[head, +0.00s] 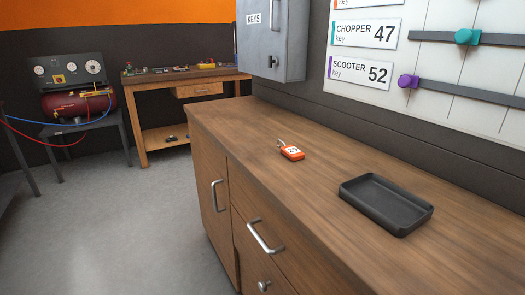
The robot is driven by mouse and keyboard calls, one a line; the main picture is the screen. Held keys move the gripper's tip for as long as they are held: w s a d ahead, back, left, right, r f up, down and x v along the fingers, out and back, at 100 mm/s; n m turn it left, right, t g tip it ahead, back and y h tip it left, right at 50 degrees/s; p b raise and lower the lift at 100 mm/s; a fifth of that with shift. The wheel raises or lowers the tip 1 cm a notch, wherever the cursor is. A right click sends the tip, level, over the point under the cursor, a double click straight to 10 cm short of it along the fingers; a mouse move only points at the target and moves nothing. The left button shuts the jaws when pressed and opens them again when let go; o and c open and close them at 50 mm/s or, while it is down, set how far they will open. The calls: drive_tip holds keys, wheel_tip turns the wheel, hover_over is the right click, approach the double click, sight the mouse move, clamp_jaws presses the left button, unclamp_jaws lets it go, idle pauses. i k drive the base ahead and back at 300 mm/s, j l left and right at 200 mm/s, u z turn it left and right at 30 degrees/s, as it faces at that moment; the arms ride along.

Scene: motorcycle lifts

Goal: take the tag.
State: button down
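An orange tag (292,153) with a white label lies flat on the wooden top of a cabinet, in the middle of the head view. The marking on its label is too small to read surely. A small metal ring or key shows at its far left end. My gripper is not in view, and nothing touches the tag.
A black shallow tray (387,229) lies empty on the cabinet top (235,118), right of the tag. A grey key box (270,62) and a white board (450,75) with sliders hang behind. A workbench (185,75) and red compressor (80,103) stand farther back.

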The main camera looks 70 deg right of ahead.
sight(292, 153)
drive_tip(key=u, duration=1.65)
drive_tip(key=l+u, duration=0.25)
drive_tip(key=u, duration=0.2)
drive_tip(key=l+u, duration=0.2)
drive_tip(key=u, duration=0.2)
drive_tip(key=l+u, duration=0.25)
drive_tip(key=u, duration=0.2)
drive_tip(key=k+l+u, duration=0.15)
drive_tip(key=u, duration=0.25)
drive_tip(key=k+l+u, duration=0.1)
drive_tip(key=u, duration=0.35)
drive_tip(key=k+l+u, duration=0.25)
drive_tip(key=u, duration=0.2)
drive_tip(key=k+l+u, duration=0.1)
drive_tip(key=k+u, duration=0.9)
drive_tip(key=u, duration=0.3)
drive_tip(key=k+u, duration=0.1)
drive_tip(key=u, duration=0.3)
drive_tip(key=k+j+u, duration=0.15)
drive_tip(key=u, duration=0.3)
drive_tip(key=k+j+u, duration=0.1)
drive_tip(key=u, duration=0.35)
